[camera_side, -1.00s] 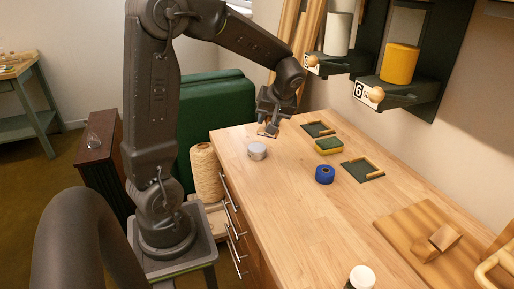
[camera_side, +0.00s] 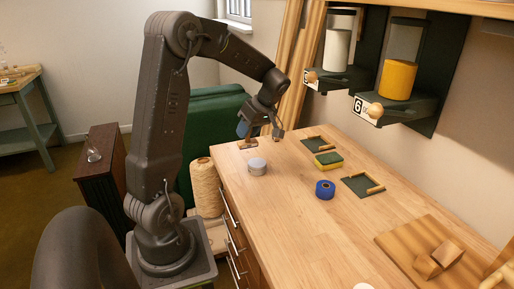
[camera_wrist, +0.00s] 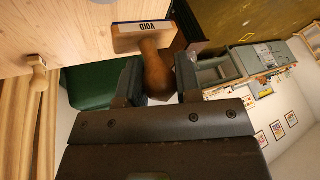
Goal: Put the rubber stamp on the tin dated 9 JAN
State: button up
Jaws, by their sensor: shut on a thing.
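My gripper (camera_wrist: 158,76) is shut on the wooden handle of the rubber stamp (camera_wrist: 152,32) in the wrist view. The stamp's flat base points away from my gripper and carries a label reading VOID. In the side view my gripper (camera_side: 254,130) is above the far left end of the workbench, with a small brown shape, apparently the stamp (camera_side: 248,144), at its tip. A round grey tin (camera_side: 257,167) stands on the bench just in front of the gripper, with nothing on it. No date can be read on it.
A blue roll (camera_side: 325,189), a yellow-green sponge (camera_side: 328,160) and two dark trays with wooden edging lie to the right. A wooden knob (camera_wrist: 37,78) shows in the wrist view. A wooden board (camera_side: 405,243) lies nearer the camera. The front middle of the bench is clear.

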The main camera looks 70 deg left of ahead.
aim_at(253, 141)
jog(key=w+f, duration=0.1)
jog(key=w+d, duration=0.1)
jog(key=shift+w+f, duration=0.3)
jog(key=shift+f, duration=2.05)
jog(key=o, duration=0.9)
jog(key=shift+f, duration=0.15)
jog(key=v, duration=1.2)
jog(key=s+d+r+m+t, duration=0.2)
jog(key=s+d+m+t, duration=0.1)
jog(key=d+m, duration=0.3)
jog(key=s+d+r+m+t, duration=0.25)
jog(key=d+m, duration=0.25)
jog(key=d, duration=0.3)
jog(key=s+d+m+t+h, duration=0.1)
jog(key=s+d+m, duration=0.2)
jog(key=s+d+f+m+t+h, duration=0.1)
jog(key=s+d+m+t, duration=0.1)
jog(key=s+d+m, duration=0.1)
jog(key=s+d+m+t+h, duration=0.1)
jog(key=s+d+m, duration=0.2)
jog(key=d+m, duration=0.1)
jog(key=shift+s+d+f+m+t, duration=0.15)
jog(key=shift+d+f+m+t, duration=0.2)
jog(key=shift+m, duration=0.35)
